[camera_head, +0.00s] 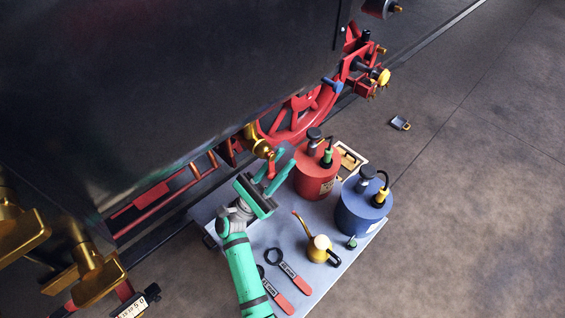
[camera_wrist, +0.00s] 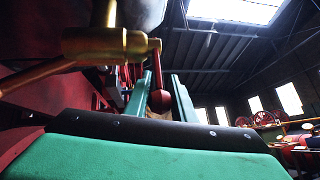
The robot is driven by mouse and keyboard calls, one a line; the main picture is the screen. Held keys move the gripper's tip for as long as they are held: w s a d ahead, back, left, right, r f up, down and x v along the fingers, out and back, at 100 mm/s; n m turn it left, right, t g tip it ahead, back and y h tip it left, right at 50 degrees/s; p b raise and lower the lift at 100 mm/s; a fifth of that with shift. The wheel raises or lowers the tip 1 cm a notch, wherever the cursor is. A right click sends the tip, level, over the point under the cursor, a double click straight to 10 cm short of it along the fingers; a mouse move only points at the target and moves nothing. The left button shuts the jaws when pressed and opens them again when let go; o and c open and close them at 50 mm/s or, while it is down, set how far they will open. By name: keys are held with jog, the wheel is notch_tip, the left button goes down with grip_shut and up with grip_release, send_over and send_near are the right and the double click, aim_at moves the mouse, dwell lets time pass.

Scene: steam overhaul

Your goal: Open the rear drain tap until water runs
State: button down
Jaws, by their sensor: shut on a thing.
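The brass drain tap (camera_head: 262,148) sits on the underside of the locomotive, beside the red wheel. In the wrist view the brass tap body (camera_wrist: 95,45) is at upper left, with a red handle ending in a ball knob (camera_wrist: 160,102). My gripper (camera_head: 274,174) is at the tap. In the wrist view its green fingers (camera_wrist: 163,82) stand on either side of the red handle, shut on it. In the head view my fingers partly cover the handle. I see no water running in either view.
A pale board (camera_head: 330,275) on the floor bears a red can (camera_head: 312,182), a blue can (camera_head: 360,213), a brass oil can (camera_head: 318,250) and two red-handled spanners (camera_head: 290,276). The dark locomotive side (camera_head: 170,80) overhangs the upper left. The floor at right is mostly clear.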

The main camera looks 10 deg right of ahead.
jog(key=c, duration=1.5)
grip_release()
jog(key=shift+d, duration=0.1)
jog(key=v, duration=1.1)
jog(key=shift+r, duration=0.1)
